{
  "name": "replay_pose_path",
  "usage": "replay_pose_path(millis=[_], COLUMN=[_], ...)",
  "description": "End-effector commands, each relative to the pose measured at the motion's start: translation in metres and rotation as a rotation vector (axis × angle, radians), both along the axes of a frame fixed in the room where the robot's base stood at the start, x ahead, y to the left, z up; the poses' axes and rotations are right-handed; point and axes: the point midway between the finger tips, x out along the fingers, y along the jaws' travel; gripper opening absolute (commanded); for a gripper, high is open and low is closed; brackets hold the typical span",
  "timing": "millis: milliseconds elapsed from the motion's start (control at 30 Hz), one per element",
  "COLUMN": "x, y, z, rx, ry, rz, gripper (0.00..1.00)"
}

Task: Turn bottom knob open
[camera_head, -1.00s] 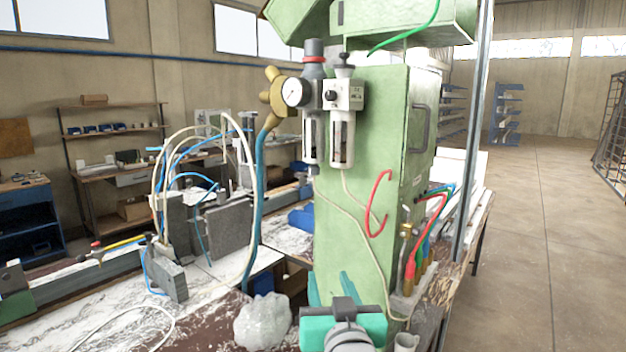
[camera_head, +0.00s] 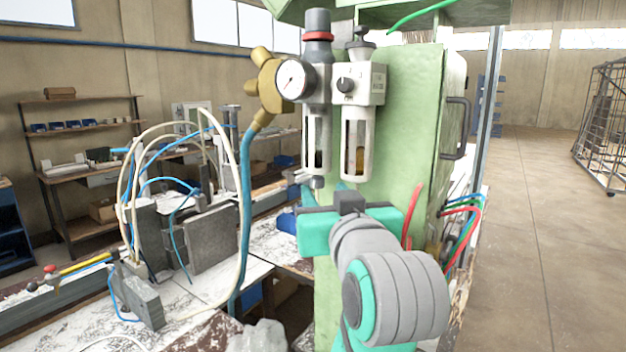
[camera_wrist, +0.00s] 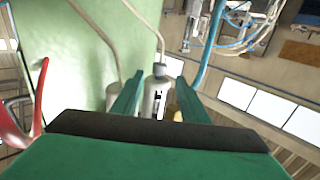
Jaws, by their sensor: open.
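The filter regulator (camera_head: 317,105) with its gauge is fixed to the green cabinet in the head view. The bottom knob (camera_head: 311,180) is the small grey piece under its left bowl. In the wrist view a grey knob (camera_wrist: 160,70) shows at the end of a pale bowl, with a thin hose rising from it in the picture. My gripper (camera_head: 324,192) is open just below the regulator. In the wrist view its two green fingers (camera_wrist: 160,82) stand on either side of the knob and bowl. I cannot tell whether they touch. The lower bowl is partly hidden.
A second unit with an oil bowl (camera_head: 358,140) sits right beside the regulator. A brass valve (camera_head: 265,85) and a blue hose (camera_head: 246,180) are on the left. The green cabinet (camera_head: 410,140) stands close behind. Red hoses (camera_head: 412,212) hang at right. Open floor is at far right.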

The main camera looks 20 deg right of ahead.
Motion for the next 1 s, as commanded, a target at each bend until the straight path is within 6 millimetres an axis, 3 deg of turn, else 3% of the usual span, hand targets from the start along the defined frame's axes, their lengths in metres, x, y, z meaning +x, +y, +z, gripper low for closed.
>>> replay_pose_path(millis=[200,400,600,867,900,1000], x=[0.041,0.068,0.081,0.082,0.082,0.082], y=[-0.004,-0.006,-0.007,-0.007,-0.007,-0.007], z=[-0.001,0.0,0.0,0.0,0.0,0.0], rx=[0.0,0.001,0.0,0.0,0.0,0.0], ry=[0.003,0.001,-0.001,-0.001,-0.001,-0.001], rz=[0.003,0.004,0.004,0.004,0.004,0.004], gripper=[0.4,0.4,0.4,0.4,0.38,0.14])
